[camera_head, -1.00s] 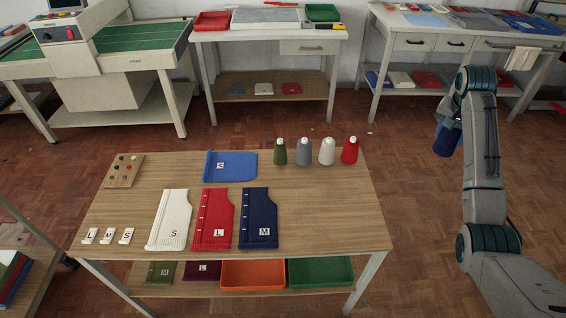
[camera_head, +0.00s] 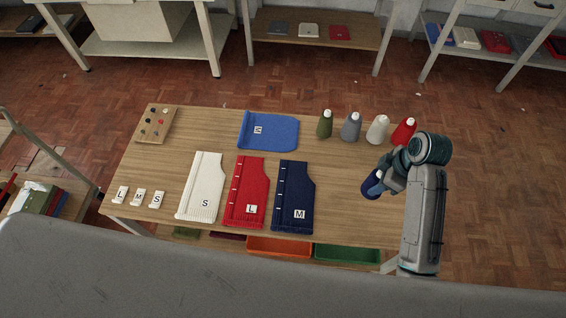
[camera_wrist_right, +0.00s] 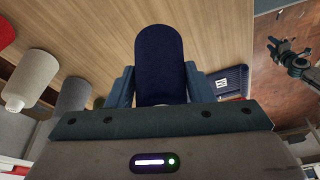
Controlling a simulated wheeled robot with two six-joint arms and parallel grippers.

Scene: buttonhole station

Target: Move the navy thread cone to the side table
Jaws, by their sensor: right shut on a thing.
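The navy thread cone (camera_head: 371,184) is in my right gripper (camera_head: 381,178), at the right end of the wooden table (camera_head: 345,215). In the right wrist view the cone (camera_wrist_right: 160,60) stands out between the two fingers, which are shut on it. The wooden table top (camera_wrist_right: 105,30) lies behind it; I cannot tell whether cone and table touch. No piece of furniture is marked as the side table. A dark jointed shape at the right of the wrist view looks like my left gripper (camera_wrist_right: 290,58); its jaws are unclear. It is not in the head view.
Green (camera_head: 324,125), grey (camera_head: 351,128), white (camera_head: 377,130) and red (camera_head: 403,132) cones stand along the table's back right. White (camera_head: 201,188), red (camera_head: 247,190), navy (camera_head: 293,195) and blue (camera_head: 268,130) pieces lie flat. The table's front right is bare.

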